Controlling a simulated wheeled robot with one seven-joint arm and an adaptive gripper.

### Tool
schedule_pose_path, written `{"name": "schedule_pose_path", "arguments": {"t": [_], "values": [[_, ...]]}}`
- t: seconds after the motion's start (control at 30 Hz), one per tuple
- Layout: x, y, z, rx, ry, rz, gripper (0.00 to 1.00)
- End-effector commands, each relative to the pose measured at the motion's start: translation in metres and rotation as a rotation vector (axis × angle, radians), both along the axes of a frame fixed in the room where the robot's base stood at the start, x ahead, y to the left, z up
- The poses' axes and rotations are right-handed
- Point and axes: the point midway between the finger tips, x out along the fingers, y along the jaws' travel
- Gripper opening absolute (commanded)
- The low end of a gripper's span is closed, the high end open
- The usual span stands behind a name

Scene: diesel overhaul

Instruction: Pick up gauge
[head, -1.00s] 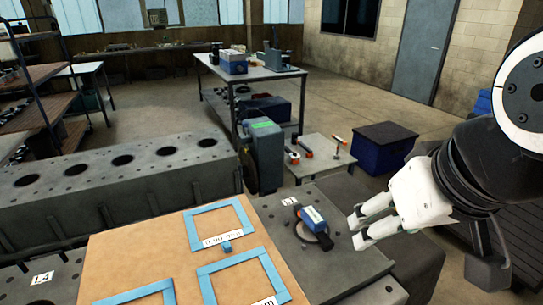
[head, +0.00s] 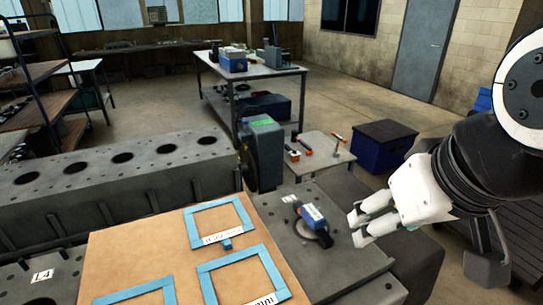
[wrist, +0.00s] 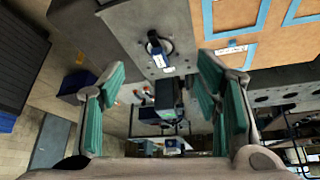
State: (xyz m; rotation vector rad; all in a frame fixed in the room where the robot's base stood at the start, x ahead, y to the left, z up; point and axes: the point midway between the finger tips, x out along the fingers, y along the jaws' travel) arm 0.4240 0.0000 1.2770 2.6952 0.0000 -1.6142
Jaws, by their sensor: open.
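A small blue device with a white label, seemingly the gauge (head: 313,215), lies over a dark ring on the grey block top. It also shows in the wrist view (wrist: 156,52), top centre, ahead of my fingers and between their lines. My gripper (head: 357,228) is open and empty, to the right of the device and apart from it. In the wrist view my gripper (wrist: 160,80) shows green-padded fingers spread wide. The height gap to the device is hard to tell.
A tan board (head: 150,245) with blue frames lies left of the block (head: 350,262). A dark box with a green display (head: 261,150) stands behind it. An engine block (head: 110,185) is at left. A low table (head: 322,160) with tools and a blue crate (head: 384,146) stand beyond.

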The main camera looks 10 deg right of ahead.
Motion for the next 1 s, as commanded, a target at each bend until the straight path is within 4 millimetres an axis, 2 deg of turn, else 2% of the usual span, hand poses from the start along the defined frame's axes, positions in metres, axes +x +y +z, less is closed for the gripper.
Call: {"name": "schedule_pose_path", "arguments": {"t": [0.17, 0.3, 0.37, 0.47, 0.67, 0.87, 1.0], "values": [[0.0, 0.0, 0.0, 0.0, 0.0, 0.0, 0.6], [0.005, 0.0, 0.001, 0.014, 0.008, -0.015, 0.9], [0.012, 0.001, 0.001, 0.035, 0.023, -0.038, 0.9], [0.031, 0.001, 0.002, 0.088, 0.061, -0.106, 0.9], [0.083, 0.001, -0.002, 0.205, 0.16, -0.302, 0.9], [0.138, 0.0, -0.018, 0.285, 0.255, -0.52, 0.9], [0.177, 0.0, -0.036, 0.319, 0.317, -0.676, 0.9]]}}
